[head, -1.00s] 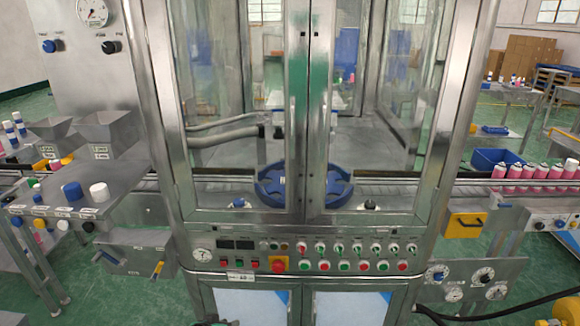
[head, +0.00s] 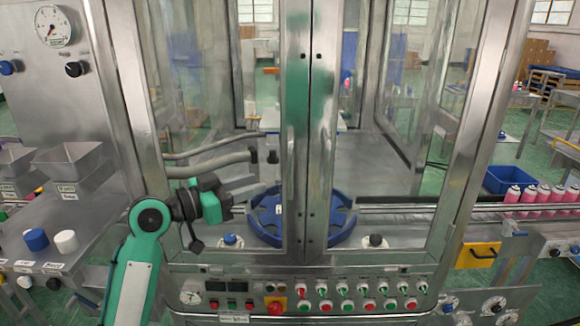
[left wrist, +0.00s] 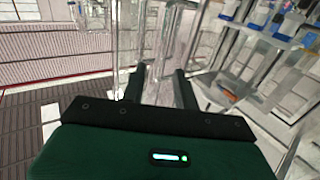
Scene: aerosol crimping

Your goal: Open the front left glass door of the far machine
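The front left glass door (head: 296,110) of the machine stands in its metal frame, closed against the front right glass door (head: 320,110) at the centre seam. My left gripper (head: 252,189) is in front of the lower part of the left door's pane, left of its inner metal upright, with its fingers pointing right toward that upright. In the left wrist view the two dark fingers (left wrist: 160,82) stand apart with nothing seen between them. I cannot tell whether they touch the door. No handle is clearly visible. My right gripper is out of view.
A control panel (head: 300,290) with buttons and knobs runs below the doors. A blue star wheel (head: 268,222) sits behind the glass. A steel bench with a blue cap (head: 36,239) and a white cap (head: 66,241) is at left. Pink cans (head: 528,194) line the conveyor at right.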

